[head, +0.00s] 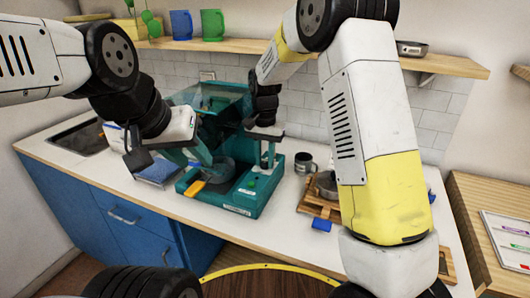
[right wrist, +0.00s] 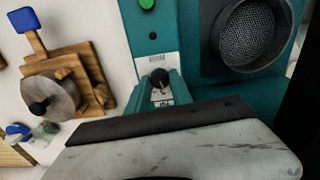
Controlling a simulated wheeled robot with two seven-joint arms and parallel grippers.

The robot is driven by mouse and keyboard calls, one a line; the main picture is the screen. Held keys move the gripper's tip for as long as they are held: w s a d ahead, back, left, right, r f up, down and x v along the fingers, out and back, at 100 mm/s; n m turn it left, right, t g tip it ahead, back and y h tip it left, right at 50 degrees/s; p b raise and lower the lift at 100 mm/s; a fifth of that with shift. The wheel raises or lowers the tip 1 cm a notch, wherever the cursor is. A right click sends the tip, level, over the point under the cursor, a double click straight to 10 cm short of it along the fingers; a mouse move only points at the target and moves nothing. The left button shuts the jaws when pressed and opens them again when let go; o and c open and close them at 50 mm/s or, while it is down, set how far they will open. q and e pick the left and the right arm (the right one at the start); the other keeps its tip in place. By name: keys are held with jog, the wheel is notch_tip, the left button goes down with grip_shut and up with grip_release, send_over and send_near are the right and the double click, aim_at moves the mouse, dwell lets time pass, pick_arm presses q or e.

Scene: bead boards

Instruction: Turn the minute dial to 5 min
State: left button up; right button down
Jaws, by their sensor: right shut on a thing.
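The teal machine (head: 236,203) stands on the white counter, with a clear teal lid or hood raised at its back. In the right wrist view, the machine (right wrist: 200,82) shows a black knob (right wrist: 160,78) beside a small white label; I cannot read its setting. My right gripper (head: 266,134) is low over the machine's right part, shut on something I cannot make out. Its pale finger with a dark edge (right wrist: 180,122) fills the lower wrist view and hides what lies behind it. My left gripper (head: 160,154) is open near the machine's left side.
A wooden tray (head: 311,206) with a metal vessel is to the right of the machine, with a dark mug (head: 304,163) behind it. A blue-edged block (head: 155,172) lies at the left. A shelf (head: 455,65) spans above. Bare counter lies along the front.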

jog(key=shift+m, duration=0.6)
jog(key=shift+w, duration=0.1)
jog(key=c, duration=1.1)
grip_release()
jog(key=shift+c, duration=0.2)
